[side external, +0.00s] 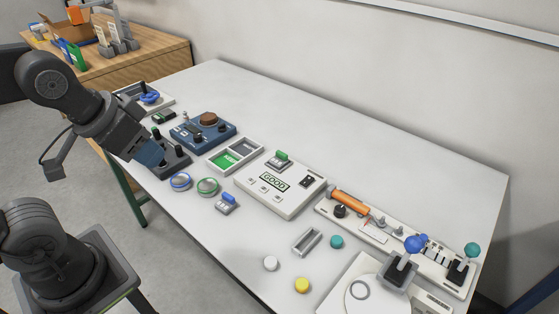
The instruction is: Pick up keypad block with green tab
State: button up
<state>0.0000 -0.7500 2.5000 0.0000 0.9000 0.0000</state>
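A small grey keypad block with a green tab (279,160) sits on the back part of a white device (262,206) with a "GOOD" display, near the middle of the table. A similar block with a blue tab (227,203) lies on the table in front of that device. My gripper (152,156) is at the left end of the table, well to the left of the green-tab block and apart from it. Its blue-grey end points down beside a dark block with black knobs (175,158). Its fingers are too unclear to tell whether they are open.
A blue device (203,131) and a two-part tray (261,147) with a green compartment stand between my gripper and the green-tab block. Blue and green rings (207,186) lie in front. Joysticks (414,246) rise at the right. The table's back strip (350,150) is clear.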

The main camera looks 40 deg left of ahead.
jog(key=o, duration=0.8)
jog(key=shift+c, duration=0.2)
jog(key=w+r+n+g, duration=0.2)
jog(key=w+r+n, duration=0.25)
jog(key=w, duration=0.65)
jog(key=n+g, duration=0.4)
jog(key=n, duration=1)
send_over(279, 160)
jog(key=shift+m, duration=0.25)
jog(key=f, duration=2.4)
jog(key=shift+w+d+f, duration=0.15)
jog(key=shift+d+f, duration=0.05)
jog(key=shift+f, duration=0.15)
jog(key=shift+s+a+f, duration=0.1)
jog(key=shift+s+f, duration=0.05)
jog(key=shift+f, duration=1.25)
jog(key=shift+s+a+f, duration=0.1)
jog(key=shift+f, duration=1.3)
